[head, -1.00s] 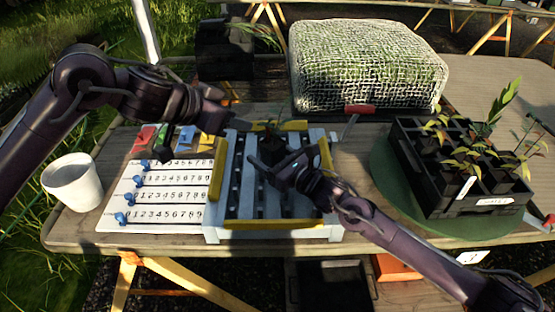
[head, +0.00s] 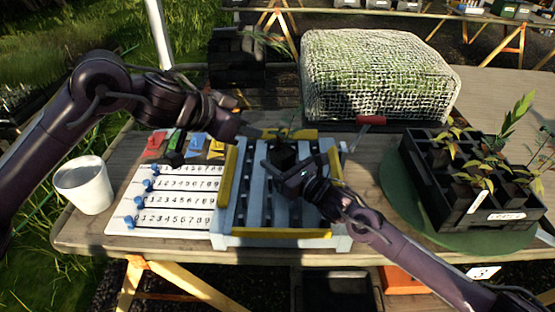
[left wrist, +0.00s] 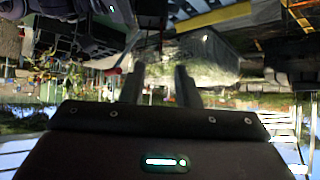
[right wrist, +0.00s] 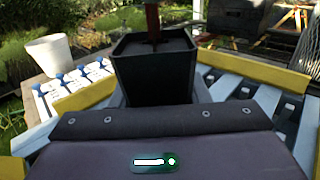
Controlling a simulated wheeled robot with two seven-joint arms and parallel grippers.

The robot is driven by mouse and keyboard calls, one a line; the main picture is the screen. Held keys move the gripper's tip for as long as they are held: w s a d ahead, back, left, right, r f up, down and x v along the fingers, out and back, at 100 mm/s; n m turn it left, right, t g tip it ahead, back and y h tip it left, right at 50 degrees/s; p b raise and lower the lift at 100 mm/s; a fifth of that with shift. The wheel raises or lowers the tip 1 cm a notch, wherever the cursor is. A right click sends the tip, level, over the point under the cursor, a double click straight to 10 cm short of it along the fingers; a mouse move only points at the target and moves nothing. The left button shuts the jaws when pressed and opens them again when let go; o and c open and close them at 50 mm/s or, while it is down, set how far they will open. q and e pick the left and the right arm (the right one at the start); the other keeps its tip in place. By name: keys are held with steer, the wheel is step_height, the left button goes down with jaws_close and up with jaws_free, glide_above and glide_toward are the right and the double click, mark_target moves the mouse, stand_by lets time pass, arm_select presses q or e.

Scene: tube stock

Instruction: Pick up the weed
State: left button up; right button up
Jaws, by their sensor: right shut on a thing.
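My right gripper (head: 289,168) is shut on this pot, and the pot (right wrist: 153,75) fills the middle of the right wrist view. A reddish-brown stem (right wrist: 152,22) rises from the pot there. I cannot tell which plant is the weed. My left gripper (head: 255,131) is just left of the seedling, apart from the pot. In the left wrist view its two fingers (left wrist: 158,85) are apart with nothing between them.
The slatted rack (head: 230,241) has yellow edge bars. Left of it are a numbered board (head: 170,215) with blue pegs, coloured tags (head: 196,141) and a white cup (head: 84,186). A black seedling tray (head: 470,225) stands right. A netted box (head: 375,80) stands behind.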

arm_select(q)
steer(key=s+d+m+g, duration=0.1)
steer(key=d+m+g, duration=0.2)
steer(key=d+m, duration=0.75)
steer(key=m+g+y, duration=0.1)
steer(key=m+y, duration=0.3)
steer(key=m, duration=2.1)
glide_toward(278, 133)
steer(key=x, duration=0.4)
steer(key=shift+w+d, duration=0.15)
steer(key=shift+w, duration=0.2)
steer(key=shift+x, duration=3.05)
steer(key=shift+s, duration=0.15)
jaws_close()
